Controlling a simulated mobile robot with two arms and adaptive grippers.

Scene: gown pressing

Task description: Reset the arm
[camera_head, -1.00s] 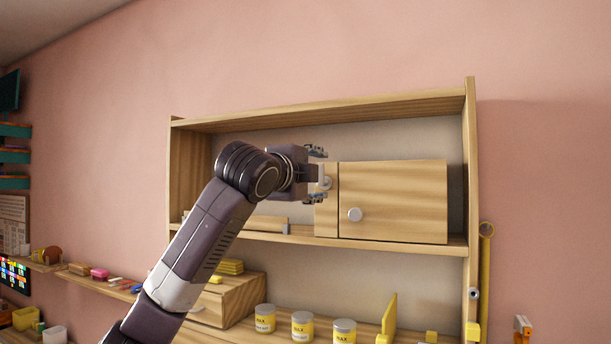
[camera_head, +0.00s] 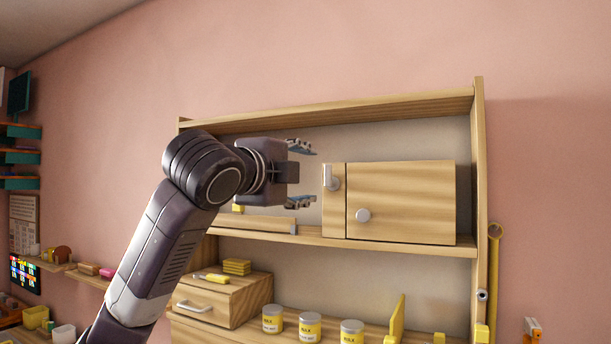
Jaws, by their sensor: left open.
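My left gripper (camera_head: 300,174) is in the middle of the head view, at the end of my raised left arm. Its two fingers are apart, one above the other, and point right. Nothing is between them. The gripper is in front of the upper shelf, to the left of a small wooden cabinet (camera_head: 408,200). A gap shows between the fingertips and the cabinet's handle (camera_head: 331,177). My right gripper is not in view.
The wooden shelf unit (camera_head: 479,180) stands against the pink wall. My arm hides part of the shelf's left side.

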